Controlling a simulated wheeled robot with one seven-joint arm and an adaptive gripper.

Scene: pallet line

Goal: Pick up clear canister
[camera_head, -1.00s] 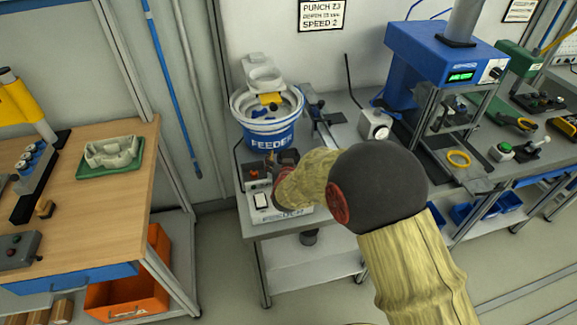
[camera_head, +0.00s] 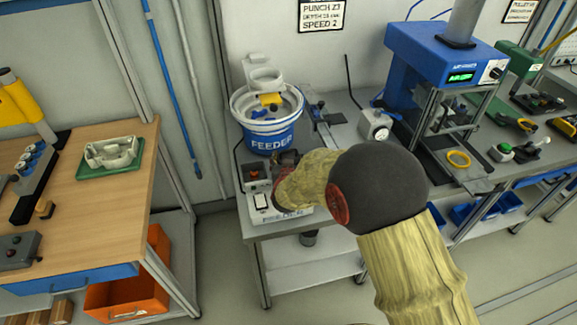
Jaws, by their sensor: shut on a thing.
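My gripper (camera_head: 286,158) shows only as a small dark part just beyond my wrist, over the left end of the grey bench, in front of the feeder. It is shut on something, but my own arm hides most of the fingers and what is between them. I cannot make out a clear canister anywhere in view.
The white and blue feeder bucket (camera_head: 268,143) stands close behind my gripper. A control box with a red button (camera_head: 254,174) and a white switch box (camera_head: 262,203) are beside it. A blue press (camera_head: 447,52) stands to the right. A wooden-topped bench (camera_head: 105,205) is at the left, across a gap.

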